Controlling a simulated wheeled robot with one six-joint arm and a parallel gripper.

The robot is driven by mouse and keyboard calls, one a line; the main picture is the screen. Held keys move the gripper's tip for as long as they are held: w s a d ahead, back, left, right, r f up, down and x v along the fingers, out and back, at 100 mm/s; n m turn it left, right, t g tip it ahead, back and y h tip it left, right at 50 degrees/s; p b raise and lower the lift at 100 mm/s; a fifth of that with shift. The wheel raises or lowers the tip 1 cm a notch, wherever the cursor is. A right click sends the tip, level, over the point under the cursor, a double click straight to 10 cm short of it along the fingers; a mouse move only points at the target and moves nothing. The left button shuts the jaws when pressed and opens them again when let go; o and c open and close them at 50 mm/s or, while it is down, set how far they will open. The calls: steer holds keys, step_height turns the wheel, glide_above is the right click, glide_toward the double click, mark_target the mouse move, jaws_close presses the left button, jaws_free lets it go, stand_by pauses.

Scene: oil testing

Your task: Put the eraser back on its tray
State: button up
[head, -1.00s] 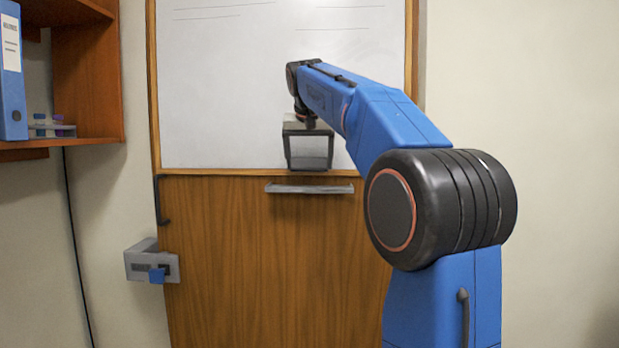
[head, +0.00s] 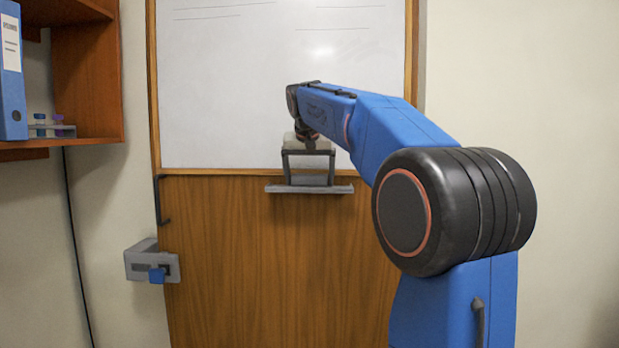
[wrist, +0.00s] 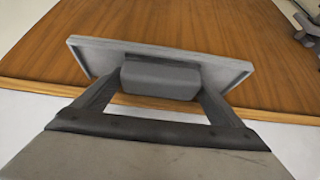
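The grey eraser (wrist: 160,79) is between the two fingers of my gripper (wrist: 160,86) in the wrist view, with a fingertip against each end. In the head view my gripper (head: 309,182) points down at the tray, and the eraser (head: 311,180) shows as a grey strip between the fingertips. The light grey tray (head: 274,189) is a narrow ledge on the wooden panel below the whiteboard. In the wrist view the tray (wrist: 215,69) lies just beyond the eraser, which overlaps its near edge. I cannot tell whether the eraser touches the tray.
The whiteboard (head: 230,90) stands right behind my gripper, above a wooden panel (head: 230,260). A grey bracket box with a blue part (head: 150,266) sticks out at lower left, and a dark hook (head: 162,200) is above it. A shelf (head: 85,70) is at far left.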

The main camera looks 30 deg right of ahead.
steer(key=shift+o, duration=0.4)
steer(key=shift+r, duration=0.2)
steer(key=v, duration=1.2)
steer(key=s+a+f+n+y, duration=0.1)
steer(key=s+a+f, duration=0.4)
steer(key=s+f, duration=0.6)
steer(key=s+a+f+n+y, duration=0.1)
steer(key=s+a+f+n, duration=0.2)
steer(key=s+f, duration=0.9)
steer(key=s+a+f+n+y, duration=0.1)
steer(key=s+a+f, duration=0.6)
steer(key=f, duration=1.6)
steer(key=s+n, duration=0.1)
steer(key=s, duration=0.3)
steer(key=shift+s+n+g+y, duration=0.2)
steer(key=shift+n+g+y, duration=0.1)
steer(key=shift+n, duration=0.1)
